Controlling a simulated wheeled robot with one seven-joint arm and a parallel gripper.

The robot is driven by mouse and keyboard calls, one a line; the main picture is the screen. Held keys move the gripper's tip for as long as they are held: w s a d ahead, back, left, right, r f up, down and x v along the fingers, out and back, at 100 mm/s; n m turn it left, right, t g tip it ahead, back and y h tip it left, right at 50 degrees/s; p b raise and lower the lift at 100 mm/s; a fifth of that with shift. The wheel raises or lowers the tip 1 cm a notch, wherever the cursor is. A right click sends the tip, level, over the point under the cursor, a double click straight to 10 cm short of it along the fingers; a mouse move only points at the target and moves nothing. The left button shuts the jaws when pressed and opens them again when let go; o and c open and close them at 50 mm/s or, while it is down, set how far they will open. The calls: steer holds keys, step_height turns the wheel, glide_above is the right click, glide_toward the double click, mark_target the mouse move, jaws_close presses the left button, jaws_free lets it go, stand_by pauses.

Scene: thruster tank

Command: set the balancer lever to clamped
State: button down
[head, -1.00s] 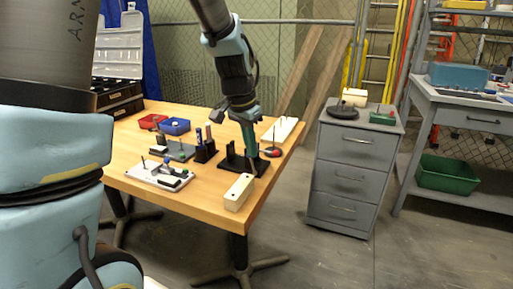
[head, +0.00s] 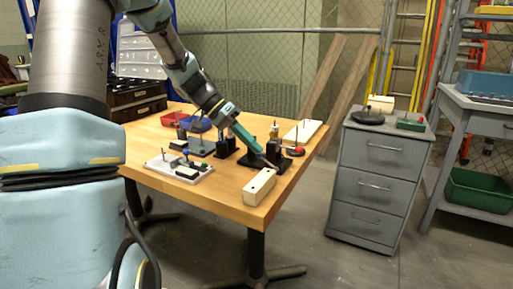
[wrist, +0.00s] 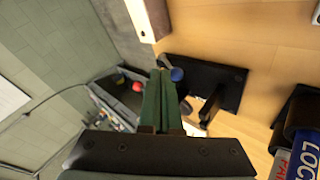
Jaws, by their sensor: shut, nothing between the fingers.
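My gripper (head: 258,149) reaches down and to the right over the table, its green fingers shut and empty. In the wrist view the fingertips (wrist: 160,76) are close to a round blue knob (wrist: 177,74), which I take for the end of the balancer lever. I cannot tell whether they touch. The knob is over a flat black base (wrist: 218,72), which shows in the head view as a black stand (head: 284,163) under and beside my fingertips. The fingers hide part of it, and the lever's setting cannot be read.
A pale wooden block (head: 259,187) lies at the table's front edge. A white tray with small parts (head: 180,168) is to the left. A grey drawer cabinet (head: 380,180) stands beyond the table's right.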

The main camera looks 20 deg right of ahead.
steer(key=shift+s, duration=0.1)
steer(key=shift+s+d+f+b, duration=0.2)
steer(key=shift+s+d+b, duration=0.15)
steer(key=shift+s+d, duration=0.15)
stand_by(0.3)
